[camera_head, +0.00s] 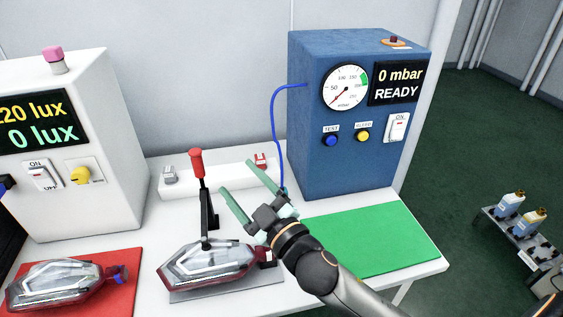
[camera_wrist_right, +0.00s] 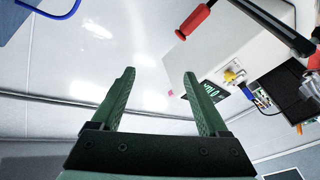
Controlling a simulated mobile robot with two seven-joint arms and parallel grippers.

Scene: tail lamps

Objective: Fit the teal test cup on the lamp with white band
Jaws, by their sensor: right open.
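My right gripper (camera_head: 241,189) is open above the bench, right of the red-handled clamp (camera_head: 198,180). In the wrist view its green fingers (camera_wrist_right: 160,88) are apart with nothing between them. A clear and dark red lamp (camera_head: 212,262) sits on a grey plate under the clamp. A similar lamp (camera_head: 60,284) lies on the red mat, with a blue part at its right end. I cannot make out which has a white band. A blue hose (camera_head: 273,115) runs from the blue tester down behind my gripper. A teal bit (camera_head: 287,211) shows there, possibly the test cup, mostly hidden.
The blue tester (camera_head: 318,170) reads 0 mbar, READY. The white lux box (camera_head: 110,205) stands at the left. A white rail (camera_head: 225,180) with small clips is behind the clamp. The green mat (camera_head: 385,235) is empty. A rack with bottles (camera_head: 510,204) stands off the right edge.

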